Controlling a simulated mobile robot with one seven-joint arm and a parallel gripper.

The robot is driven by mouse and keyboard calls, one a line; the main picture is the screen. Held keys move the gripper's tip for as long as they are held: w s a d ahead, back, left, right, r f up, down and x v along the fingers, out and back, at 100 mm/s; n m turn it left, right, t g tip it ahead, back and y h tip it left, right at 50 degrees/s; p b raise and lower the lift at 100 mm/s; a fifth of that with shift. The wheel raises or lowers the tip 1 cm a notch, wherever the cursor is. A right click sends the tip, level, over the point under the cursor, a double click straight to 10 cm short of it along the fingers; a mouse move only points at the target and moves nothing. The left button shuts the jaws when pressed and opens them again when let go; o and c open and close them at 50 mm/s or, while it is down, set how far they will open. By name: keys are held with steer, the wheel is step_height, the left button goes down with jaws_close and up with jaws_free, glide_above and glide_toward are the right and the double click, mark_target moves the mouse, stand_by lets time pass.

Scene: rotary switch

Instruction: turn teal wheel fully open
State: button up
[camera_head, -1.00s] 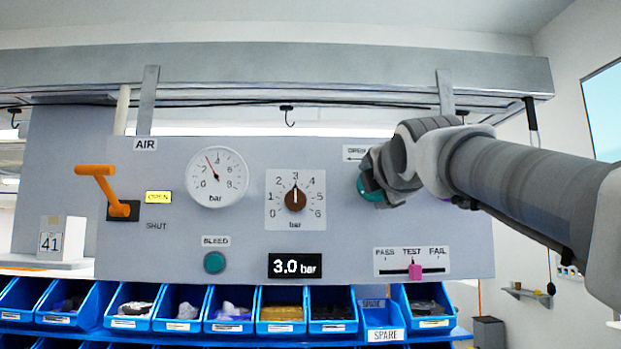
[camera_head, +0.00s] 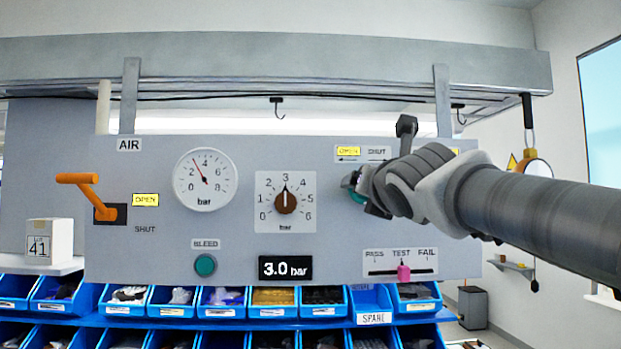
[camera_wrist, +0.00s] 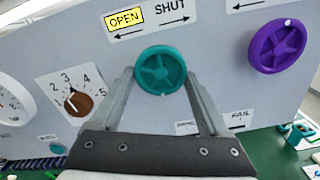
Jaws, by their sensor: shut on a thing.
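The teal wheel (camera_wrist: 161,69) is a round spoked handwheel on the grey panel. My gripper (camera_wrist: 160,82) is shut on it, with one finger on each side of its rim in the wrist view. A small pale mark shows at the wheel's lower rim. Above it the OPEN label (camera_wrist: 125,20) is yellow and the SHUT label (camera_wrist: 170,5) is plain. In the head view my gripper (camera_head: 364,192) covers most of the teal wheel (camera_head: 355,186), leaving only its left part visible. The yellow OPEN label (camera_head: 348,151) shows there too.
A purple wheel (camera_wrist: 280,46) sits right of the teal one and is hidden by my arm in the head view. A brown knob (camera_head: 287,201), a gauge (camera_head: 205,180), an orange lever (camera_head: 88,190) and a pink slider (camera_head: 403,272) share the panel. Blue bins (camera_head: 220,305) stand below.

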steer(key=shift+n+p, duration=0.4)
steer(key=shift+n, duration=0.3)
steer(key=o, duration=1.2)
steer(key=shift+o, duration=0.2)
steer(key=s+b, duration=0.3)
steer(key=s, duration=1.4)
steer(key=shift+s, duration=0.2)
